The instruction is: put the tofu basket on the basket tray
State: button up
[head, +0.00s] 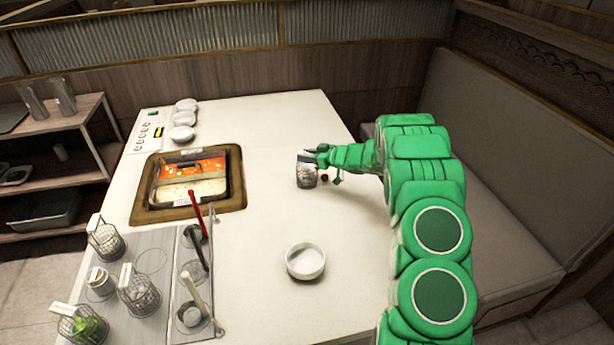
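A small wire basket (306,178) with a pale upper part is at the right of the pot, over the white table. I take it for the tofu basket, but its contents and label are too small to read. My gripper (312,157) reaches in from the right and meets the basket's upper edge. Its fingers are too small and partly hidden to show whether they grip it or whether the basket is off the table. The grey basket tray (128,250) is at the table's left front, with several baskets on it and a bare outlined circle near its back right.
A square hot pot (225,180) with red and pale broth is set into the table. Ladles (193,290) stand in a holder beside the tray. A white bowl (305,262) is at front centre. Small white dishes (184,118) are at the back. The table between pot and bowl is clear.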

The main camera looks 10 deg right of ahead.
grip_shut()
jog(key=shift+r, duration=0.1)
